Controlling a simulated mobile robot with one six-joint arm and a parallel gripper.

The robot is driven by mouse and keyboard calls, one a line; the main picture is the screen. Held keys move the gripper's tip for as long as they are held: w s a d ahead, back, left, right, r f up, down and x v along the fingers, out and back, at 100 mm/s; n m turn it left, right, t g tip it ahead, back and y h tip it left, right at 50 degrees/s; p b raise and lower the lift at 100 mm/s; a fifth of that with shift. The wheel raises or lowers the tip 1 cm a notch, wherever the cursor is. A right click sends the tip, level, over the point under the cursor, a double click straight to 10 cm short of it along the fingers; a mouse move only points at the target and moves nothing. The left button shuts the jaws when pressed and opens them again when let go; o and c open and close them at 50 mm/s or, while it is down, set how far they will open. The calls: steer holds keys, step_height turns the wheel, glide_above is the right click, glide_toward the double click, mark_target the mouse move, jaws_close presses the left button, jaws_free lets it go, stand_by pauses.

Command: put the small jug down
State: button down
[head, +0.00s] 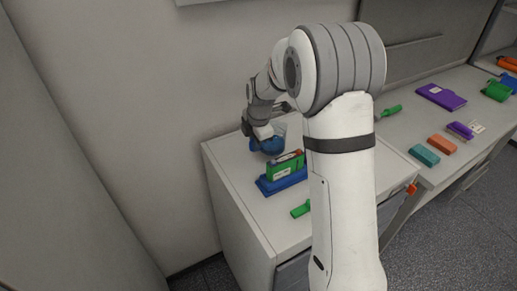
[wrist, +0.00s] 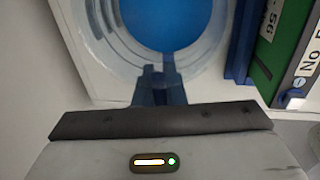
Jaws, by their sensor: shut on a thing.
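The small jug (head: 268,146) looks blue and partly clear in the head view, at the back left of the white cabinet top (head: 232,165). In the wrist view I look down into the jug (wrist: 165,22), with a clear round rim around a blue inside. My gripper (head: 262,132) reaches down to it from above and is shut on it. In the wrist view the fingers (wrist: 158,88) meet the near side of the jug. I cannot tell whether the jug's base touches the top. My arm hides part of the cabinet.
A blue holder (head: 281,183) with a green block (head: 284,168) stands close beside the jug. A green item (head: 301,209) lies nearer the front. Right of my arm are a green tool (head: 388,112), a purple case (head: 441,96) and several small boxes. The left front of the cabinet top is clear.

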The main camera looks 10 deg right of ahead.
steer(key=shift+s+a+f+p, duration=0.15)
steer(key=shift+f+p, duration=0.25)
steer(key=shift+f, duration=1.35)
steer(key=shift+f, duration=0.2)
steer(key=c, duration=1.5)
jaws_free()
steer(key=shift+r, duration=0.1)
